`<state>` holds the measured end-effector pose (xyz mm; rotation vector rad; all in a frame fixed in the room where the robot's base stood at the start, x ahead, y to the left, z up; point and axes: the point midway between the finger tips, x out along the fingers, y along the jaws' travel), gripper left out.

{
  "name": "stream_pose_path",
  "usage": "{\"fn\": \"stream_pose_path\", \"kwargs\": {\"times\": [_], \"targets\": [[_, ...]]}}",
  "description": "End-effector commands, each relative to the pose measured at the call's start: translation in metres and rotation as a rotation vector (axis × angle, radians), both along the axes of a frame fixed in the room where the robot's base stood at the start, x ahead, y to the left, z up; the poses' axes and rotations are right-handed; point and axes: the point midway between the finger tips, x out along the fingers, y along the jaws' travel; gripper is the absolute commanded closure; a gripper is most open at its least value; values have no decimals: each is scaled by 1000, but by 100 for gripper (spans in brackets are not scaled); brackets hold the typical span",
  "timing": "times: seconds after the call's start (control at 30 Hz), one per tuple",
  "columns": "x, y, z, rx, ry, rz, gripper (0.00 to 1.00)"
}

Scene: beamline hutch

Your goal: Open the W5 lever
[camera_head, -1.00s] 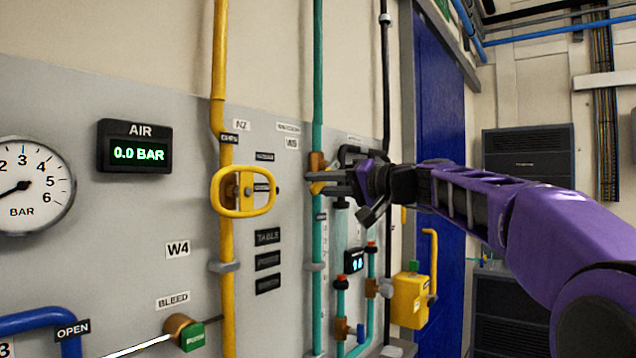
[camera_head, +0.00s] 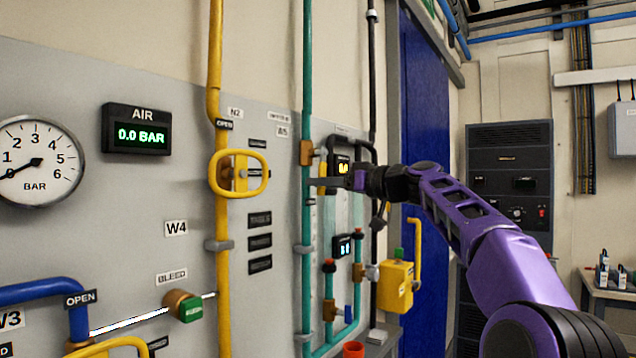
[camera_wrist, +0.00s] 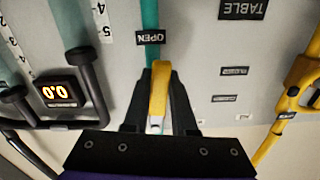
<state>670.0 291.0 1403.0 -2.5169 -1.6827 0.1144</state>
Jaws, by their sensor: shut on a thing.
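The W5 label (camera_head: 282,131) is on the grey panel beside a teal vertical pipe (camera_head: 308,60) with a brass valve body (camera_head: 307,153). A yellow lever (camera_head: 321,172) hangs down from this valve, roughly along the pipe. In the wrist view, which is upside down, the yellow lever (camera_wrist: 159,88) lies between my fingers with its tip near an OPEN label (camera_wrist: 150,37) on the pipe. My gripper (camera_head: 326,184) is shut on the lever; the fingers flank it in the wrist view (camera_wrist: 159,76). The lever's pivot end is hidden by my gripper there.
A yellow pipe with a looped yellow handle (camera_head: 239,174) stands left of the valve. A black bent handle (camera_head: 350,142) and a small lit readout (camera_head: 343,165) are close to my gripper's right. A yellow box (camera_head: 396,285) sits lower right.

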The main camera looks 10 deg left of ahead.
Motion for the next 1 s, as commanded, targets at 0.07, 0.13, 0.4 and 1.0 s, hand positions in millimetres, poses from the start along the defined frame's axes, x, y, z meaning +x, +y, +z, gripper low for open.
{"fn": "stream_pose_path", "kwargs": {"times": [0.07, 0.13, 0.4, 1.0], "targets": [[4, -2, 1, -14, -39, -2, 100], [5, -2, 1, -26, -68, -2, 100], [9, -4, 1, -53, -132, -1, 100], [10, -4, 1, -56, -142, -3, 52]]}}
